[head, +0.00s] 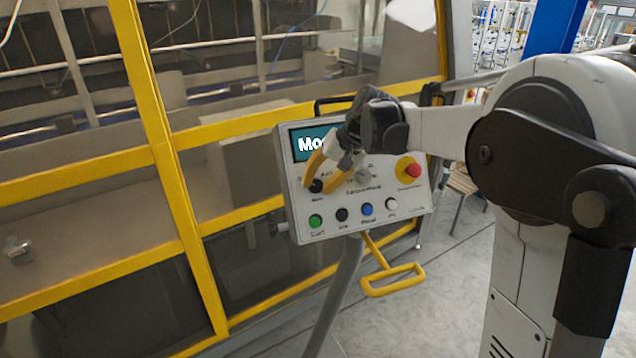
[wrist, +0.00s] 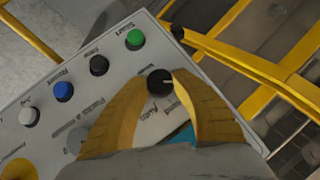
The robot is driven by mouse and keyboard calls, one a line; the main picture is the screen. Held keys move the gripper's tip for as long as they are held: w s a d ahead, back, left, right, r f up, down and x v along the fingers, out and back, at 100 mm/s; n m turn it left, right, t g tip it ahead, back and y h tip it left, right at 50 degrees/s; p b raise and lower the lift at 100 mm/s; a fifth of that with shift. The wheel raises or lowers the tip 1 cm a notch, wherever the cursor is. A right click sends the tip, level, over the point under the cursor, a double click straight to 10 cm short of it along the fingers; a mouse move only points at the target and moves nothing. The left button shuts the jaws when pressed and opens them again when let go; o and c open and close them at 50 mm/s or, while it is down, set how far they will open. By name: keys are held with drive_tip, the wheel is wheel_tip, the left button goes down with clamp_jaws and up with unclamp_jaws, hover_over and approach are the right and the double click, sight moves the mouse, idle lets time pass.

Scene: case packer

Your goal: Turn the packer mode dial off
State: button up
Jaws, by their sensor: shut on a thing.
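The mode dial is a small black knob (head: 316,186) at the left of the grey control panel (head: 300,228), above the green button. In the wrist view the dial (wrist: 159,82) sits between the yellow fingertips, with a pale pointer line on its face and lettering around it, too small to read fully. My gripper (head: 314,183) has its two yellow fingers at the dial, and in the wrist view my gripper (wrist: 160,84) is shut on it. The panel screen (head: 304,143) is partly hidden by my arm; only "Mo" shows.
Green (head: 316,221), black (head: 342,214), blue (head: 367,209) and white (head: 391,204) buttons line the panel's lower edge. A red emergency stop (head: 412,170) on yellow is at the right. A yellow-framed machine guard (head: 175,190) stands behind. A yellow handle (head: 392,281) hangs below.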

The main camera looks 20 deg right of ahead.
drive_tip(key=shift+f, duration=0.1)
drive_tip(key=o, duration=1.2)
drive_tip(key=v, duration=1.2)
